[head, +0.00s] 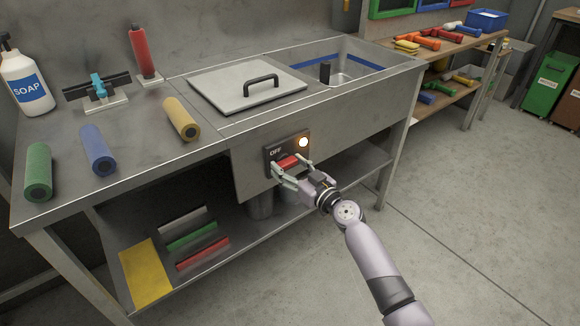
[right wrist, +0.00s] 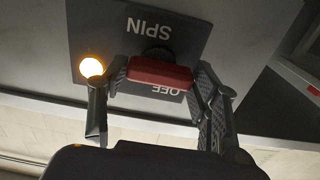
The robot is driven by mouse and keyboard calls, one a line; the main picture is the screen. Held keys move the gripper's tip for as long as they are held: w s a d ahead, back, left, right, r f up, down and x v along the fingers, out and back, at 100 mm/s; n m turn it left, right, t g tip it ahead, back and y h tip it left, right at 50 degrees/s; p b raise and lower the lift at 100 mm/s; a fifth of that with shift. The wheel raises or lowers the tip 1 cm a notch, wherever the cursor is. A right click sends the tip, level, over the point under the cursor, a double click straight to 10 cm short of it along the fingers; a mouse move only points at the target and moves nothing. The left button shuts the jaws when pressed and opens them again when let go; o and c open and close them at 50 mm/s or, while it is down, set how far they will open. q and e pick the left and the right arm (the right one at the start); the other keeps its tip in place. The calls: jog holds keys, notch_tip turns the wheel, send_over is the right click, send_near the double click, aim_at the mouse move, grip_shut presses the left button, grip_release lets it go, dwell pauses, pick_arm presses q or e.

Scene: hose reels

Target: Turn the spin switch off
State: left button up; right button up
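The spin switch is a red bar-shaped handle (head: 288,161) on a dark plate (head: 271,168) on the front panel of the steel sink bench. In the right wrist view the handle (right wrist: 160,73) lies crosswise between the upside-down words SPIN and OFF. A round lamp (head: 303,142) beside it glows bright; it also shows in the right wrist view (right wrist: 91,68). My right gripper (head: 290,167) has one finger at each end of the handle, and both fingertips appear to touch it; in the wrist view its fingers (right wrist: 160,85) flank the handle. My left gripper is not in view.
A steel lid with a black handle (head: 247,92) covers part of the bench top, left of an open basin (head: 345,72).

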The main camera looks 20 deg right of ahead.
jog(key=c, duration=0.7)
jog(key=shift+o, duration=0.2)
